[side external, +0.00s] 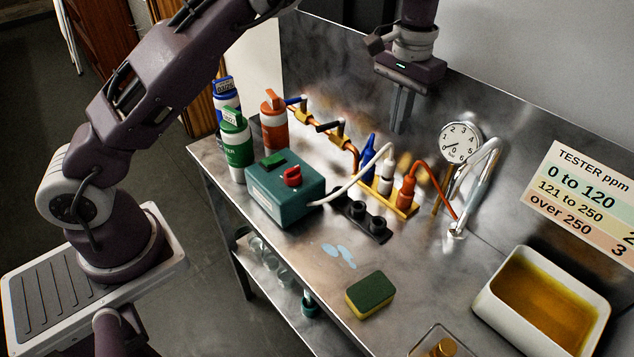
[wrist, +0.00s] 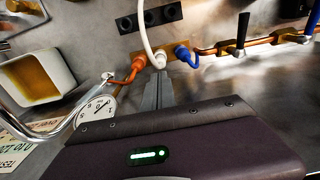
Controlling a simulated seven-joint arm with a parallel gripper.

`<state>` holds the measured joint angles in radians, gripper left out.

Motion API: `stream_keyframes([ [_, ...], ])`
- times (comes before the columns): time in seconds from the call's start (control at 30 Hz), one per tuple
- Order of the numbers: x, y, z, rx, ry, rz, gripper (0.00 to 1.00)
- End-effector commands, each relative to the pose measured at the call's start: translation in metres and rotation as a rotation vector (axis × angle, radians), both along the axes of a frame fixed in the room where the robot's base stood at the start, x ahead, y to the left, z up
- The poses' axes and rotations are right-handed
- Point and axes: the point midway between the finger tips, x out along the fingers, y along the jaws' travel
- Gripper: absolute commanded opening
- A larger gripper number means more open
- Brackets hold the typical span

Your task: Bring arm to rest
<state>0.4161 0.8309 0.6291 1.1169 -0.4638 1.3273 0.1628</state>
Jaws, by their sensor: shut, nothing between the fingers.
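My gripper (side external: 402,108) hangs in the air near the back of the steel bench, fingers pointing down. Its fingers are shut with nothing between them. In the wrist view the closed fingers (wrist: 160,92) overlap the bench near the white plug (wrist: 159,61). In the side view they hang above and behind the row of blue (side external: 368,150), white (side external: 388,172) and orange (side external: 406,190) plugs; I cannot tell the exact gap. My arm (side external: 140,90) rises from its base at the left and reaches over the bench.
A sponge (side external: 370,295) and a tray of amber liquid (side external: 490,280) are in front. A small puddle (side external: 340,254) lies mid-bench.

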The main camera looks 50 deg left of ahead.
Motion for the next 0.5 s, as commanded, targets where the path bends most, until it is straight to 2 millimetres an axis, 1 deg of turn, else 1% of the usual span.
stream_keyframes([
  [0.1,-0.001,0.000,-0.020,0.001,0.004,0.002,0.00],
  [0.23,-0.001,0.001,-0.038,-0.001,0.002,0.003,0.00],
  [0.4,-0.001,0.001,-0.052,0.000,0.002,0.003,0.00],
  [0.5,0.000,0.001,-0.054,0.000,0.000,0.003,0.00],
])
